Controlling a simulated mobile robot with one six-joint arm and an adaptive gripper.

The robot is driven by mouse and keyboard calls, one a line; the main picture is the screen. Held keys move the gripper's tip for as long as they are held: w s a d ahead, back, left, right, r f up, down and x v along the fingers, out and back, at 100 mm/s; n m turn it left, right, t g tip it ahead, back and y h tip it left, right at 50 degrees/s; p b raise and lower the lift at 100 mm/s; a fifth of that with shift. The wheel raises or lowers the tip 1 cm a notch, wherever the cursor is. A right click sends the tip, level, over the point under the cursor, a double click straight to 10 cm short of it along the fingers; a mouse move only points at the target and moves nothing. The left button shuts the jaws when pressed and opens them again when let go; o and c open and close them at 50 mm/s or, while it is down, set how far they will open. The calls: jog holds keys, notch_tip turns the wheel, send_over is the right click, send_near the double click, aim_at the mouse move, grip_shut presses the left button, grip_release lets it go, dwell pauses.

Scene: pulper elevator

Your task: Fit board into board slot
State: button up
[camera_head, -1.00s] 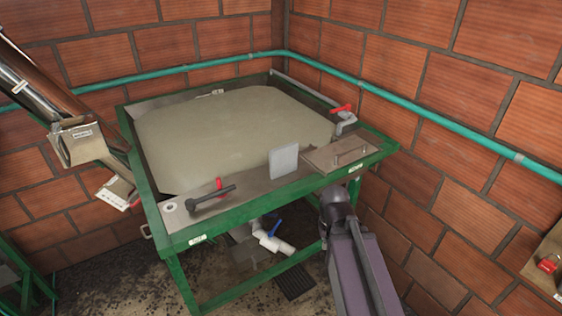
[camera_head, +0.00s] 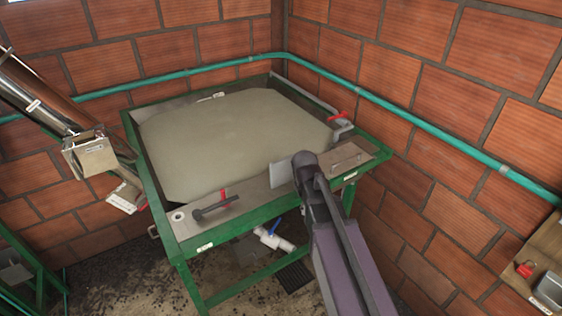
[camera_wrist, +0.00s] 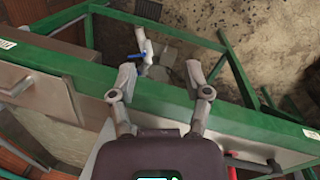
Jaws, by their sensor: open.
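A thin light grey board (camera_head: 284,176) stands upright on the front rim of the green-framed tank (camera_head: 205,247), left of a flat metal lid (camera_head: 335,165). My arm crosses in front of the board's right side and hides part of it. In the wrist view my gripper (camera_wrist: 161,84) is open and empty, its two fingers apart over the green front rail. A pale grey edge beside the gripper body may be the board; most of it is hidden. I cannot make out a board slot in either view.
A red-handled valve (camera_head: 340,117) is at the tank's back right. A dark lever (camera_head: 215,207) with a red handle is on the front left rim. A blue-handled valve (camera_head: 272,228) hangs below. A wooden shelf (camera_head: 530,300) is at the right.

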aim_at(282, 159)
jog(key=w+a+r+n+h+p, duration=0.1)
jog(key=w+a+r+n+p, duration=0.4)
jog(key=w+r+n+p, duration=0.2)
jog(key=w+a+r+n+t+h+p, duration=0.1)
jog(key=w+a+r+n+p, duration=0.5)
jog(key=r, duration=0.4)
jog(key=shift+w+a+r+n+t+p, duration=0.25)
jog(key=shift+w+n+p, duration=0.3)
jog(key=shift+n+p, duration=0.35)
jog(key=shift+d+f, duration=0.1)
jog(key=shift+f, duration=0.15)
jog(key=b+x, duration=0.7)
jog(key=x, duration=0.1)
jog(key=shift+w+d+f+b, duration=0.1)
jog(key=shift+b, duration=0.3)
jog(key=shift+b+x, duration=2.45)
jog(key=shift+x, duration=0.15)
jog(key=shift+f, duration=0.2)
